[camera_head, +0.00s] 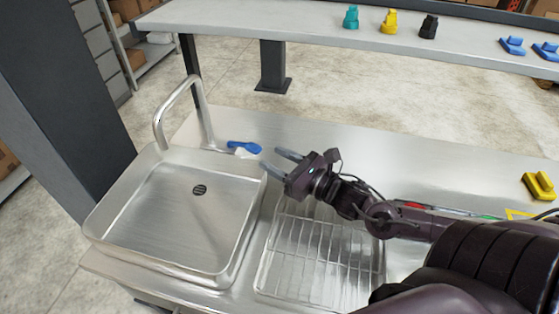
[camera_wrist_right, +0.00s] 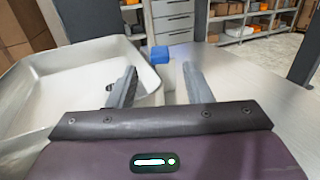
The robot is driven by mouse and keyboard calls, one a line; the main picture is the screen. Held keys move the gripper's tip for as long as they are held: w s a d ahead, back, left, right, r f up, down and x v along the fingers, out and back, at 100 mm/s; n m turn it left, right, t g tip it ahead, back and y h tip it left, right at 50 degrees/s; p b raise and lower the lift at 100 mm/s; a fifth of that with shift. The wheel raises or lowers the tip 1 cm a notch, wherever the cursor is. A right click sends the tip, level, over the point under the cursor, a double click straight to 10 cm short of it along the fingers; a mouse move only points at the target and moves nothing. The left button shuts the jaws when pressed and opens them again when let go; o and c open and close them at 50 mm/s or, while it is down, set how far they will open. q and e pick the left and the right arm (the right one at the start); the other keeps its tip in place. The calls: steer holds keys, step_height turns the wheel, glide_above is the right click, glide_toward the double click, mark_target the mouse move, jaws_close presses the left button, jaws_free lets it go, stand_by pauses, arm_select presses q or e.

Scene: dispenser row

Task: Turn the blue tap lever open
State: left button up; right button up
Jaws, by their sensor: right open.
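The blue tap lever (camera_head: 244,146) sits on a pale mount behind the sink's right rear corner, beside the base of the curved metal tap (camera_head: 188,105). In the right wrist view the blue lever (camera_wrist_right: 159,55) shows ahead, between the two fingers. My right gripper (camera_head: 276,160) is open and empty, its fingers pointing toward the lever from the right, a short gap away. The fingers also show apart in the right wrist view (camera_wrist_right: 160,87). My left gripper is not in view.
The steel sink (camera_head: 120,235) is left of the lever. A wire rack (camera_head: 320,265) lies in a basin below my right arm. A yellow block (camera_head: 538,186) sits at the counter's right. A rear shelf (camera_head: 330,43) holds several coloured parts. The counter behind my gripper is clear.

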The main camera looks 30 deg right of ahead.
steer(key=shift+s+d, duration=0.1)
steer(key=shift+s, duration=0.15)
